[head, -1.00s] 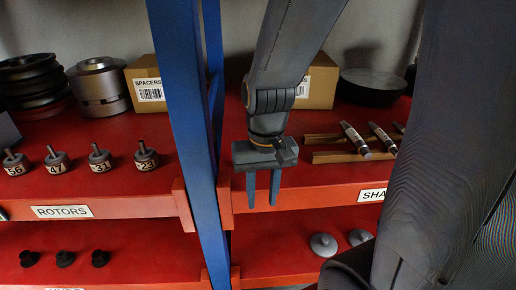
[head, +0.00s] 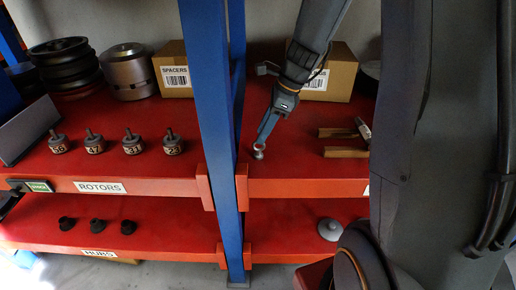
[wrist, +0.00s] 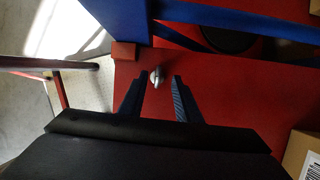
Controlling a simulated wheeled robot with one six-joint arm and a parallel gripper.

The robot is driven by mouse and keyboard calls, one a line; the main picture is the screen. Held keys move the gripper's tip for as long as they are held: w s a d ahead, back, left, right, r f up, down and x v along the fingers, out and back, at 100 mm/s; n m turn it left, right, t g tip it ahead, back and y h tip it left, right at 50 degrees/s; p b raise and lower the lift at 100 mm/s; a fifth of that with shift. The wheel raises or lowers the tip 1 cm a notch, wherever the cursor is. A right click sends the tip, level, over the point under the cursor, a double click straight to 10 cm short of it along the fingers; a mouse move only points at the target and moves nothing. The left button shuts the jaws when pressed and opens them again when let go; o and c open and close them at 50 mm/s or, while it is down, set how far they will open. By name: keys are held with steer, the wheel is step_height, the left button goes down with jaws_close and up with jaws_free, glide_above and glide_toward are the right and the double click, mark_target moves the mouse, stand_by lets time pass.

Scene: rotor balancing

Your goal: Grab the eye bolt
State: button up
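The eye bolt (head: 259,152) is a small grey metal piece on the red upper shelf, just right of the blue upright. In the wrist view the eye bolt (wrist: 156,77) lies at the fingertips, between them in the picture and nearer the left finger, with gaps on both sides. My gripper (head: 263,141) reaches down to it at a slant in the head view. In the wrist view my gripper (wrist: 158,81) has its two fingers apart and holds nothing. The exact depth between fingertips and bolt is hard to tell.
The blue upright (head: 213,110) stands close left of the gripper. Several numbered rotors (head: 133,146) stand further left. A wooden rack (head: 343,143) is to the right, and a cardboard box (head: 332,75) stands behind. The shelf around the bolt is bare.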

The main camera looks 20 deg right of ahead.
mark_target(259, 149)
steer(key=x, duration=0.4)
steer(key=shift+s+f+p, duration=0.1)
steer(key=shift+f+p, duration=0.3)
steer(key=shift+f, duration=0.05)
jaws_close()
